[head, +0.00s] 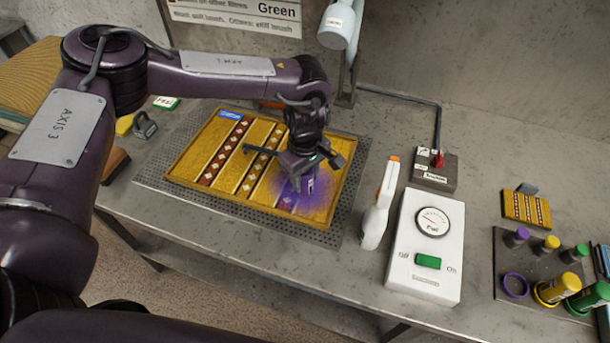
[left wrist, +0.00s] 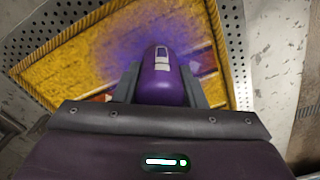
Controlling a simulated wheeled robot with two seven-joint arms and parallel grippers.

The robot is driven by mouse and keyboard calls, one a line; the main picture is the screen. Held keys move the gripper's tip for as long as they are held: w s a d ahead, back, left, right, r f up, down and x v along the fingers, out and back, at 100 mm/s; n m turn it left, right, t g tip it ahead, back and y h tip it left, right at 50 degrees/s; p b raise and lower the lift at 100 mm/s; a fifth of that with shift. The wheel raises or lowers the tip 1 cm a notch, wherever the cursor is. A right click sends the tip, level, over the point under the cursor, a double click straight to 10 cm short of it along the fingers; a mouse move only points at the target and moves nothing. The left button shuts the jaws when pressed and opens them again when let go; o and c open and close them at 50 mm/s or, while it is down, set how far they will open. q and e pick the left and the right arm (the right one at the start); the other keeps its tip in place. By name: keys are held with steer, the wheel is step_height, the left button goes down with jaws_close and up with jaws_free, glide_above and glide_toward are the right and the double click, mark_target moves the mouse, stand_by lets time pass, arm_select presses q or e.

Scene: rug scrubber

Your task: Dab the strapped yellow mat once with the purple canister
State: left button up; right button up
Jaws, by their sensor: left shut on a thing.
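The yellow mat (head: 218,180), with dark red diamond-patterned bands, lies on a perforated metal plate on the bench. It also fills much of the left wrist view (left wrist: 60,70). My left gripper (head: 309,180) is over the mat's right part, shut on the purple canister (left wrist: 162,80). The canister points toward the mat; in the head view it is mostly hidden by the gripper. A purple haze or stain (head: 290,194) shows on the mat around the canister. Whether the canister touches the mat I cannot tell. My right gripper is not in view.
A white spray bottle (head: 379,208) and a white box with a dial and green switch (head: 424,250) stand right of the plate. A canister rack (head: 540,262) with an empty purple ring and a small sample mat (head: 527,208) are farther right. A lamp (head: 340,25) hangs behind.

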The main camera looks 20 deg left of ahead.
arm_select(q)
steer(key=shift+r+p, duration=0.55)
steer(key=shift+r, duration=0.15)
steer(key=shift+r+p, duration=1.75)
steer(key=shift+r, duration=1.05)
